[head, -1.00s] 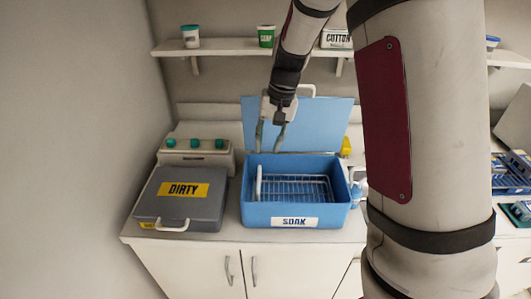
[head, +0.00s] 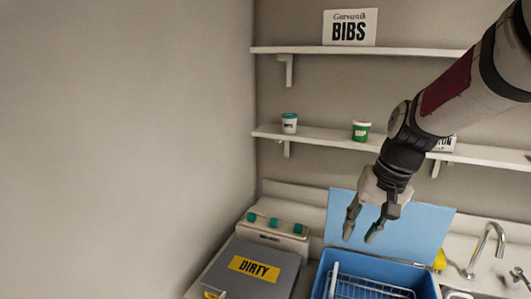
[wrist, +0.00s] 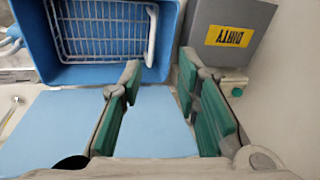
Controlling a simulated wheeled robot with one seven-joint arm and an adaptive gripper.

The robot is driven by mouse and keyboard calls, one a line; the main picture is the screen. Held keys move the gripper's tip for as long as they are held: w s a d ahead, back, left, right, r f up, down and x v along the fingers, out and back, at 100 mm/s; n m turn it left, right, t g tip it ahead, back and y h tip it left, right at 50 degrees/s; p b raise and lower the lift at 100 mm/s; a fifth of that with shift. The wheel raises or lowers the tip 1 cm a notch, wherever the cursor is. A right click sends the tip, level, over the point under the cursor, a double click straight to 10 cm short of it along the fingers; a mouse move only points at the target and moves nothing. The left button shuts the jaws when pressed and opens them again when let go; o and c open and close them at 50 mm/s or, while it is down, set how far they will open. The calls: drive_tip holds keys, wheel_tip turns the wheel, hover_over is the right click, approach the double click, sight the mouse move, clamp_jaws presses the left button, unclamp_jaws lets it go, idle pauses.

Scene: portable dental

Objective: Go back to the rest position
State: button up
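My gripper (head: 362,222) is open and empty, with its fingers apart and pointing down. In the head view it is in front of the raised light-blue lid (head: 415,228) of the blue soak bin (head: 408,273). In the wrist view my gripper (wrist: 160,95) shows green pads with nothing between them. The bin (wrist: 100,79) with its white wire basket (wrist: 95,30) lies beyond the fingertips at the upper left of that view. The bin's front is cut off by the lower edge of the head view.
A closed grey box marked DIRTY (head: 254,266) stands left of the bin, before a white unit with teal knobs (head: 277,229). Shelves (head: 320,134) with small tubs line the wall behind. A tap (head: 487,245) stands at the right. The left wall is bare.

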drive_tip(key=s+r+n+t+h, duration=0.1)
drive_tip(key=s+r, duration=0.2)
drive_tip(key=s, duration=0.7)
drive_tip(key=s+a+r+n+t+h, duration=0.1)
drive_tip(key=s+r, duration=0.3)
drive_tip(key=s, duration=0.5)
drive_tip(key=shift+s+a+r+n+t, duration=0.2)
drive_tip(key=shift+s+n+t, duration=0.2)
drive_tip(key=shift+n+t, duration=0.3)
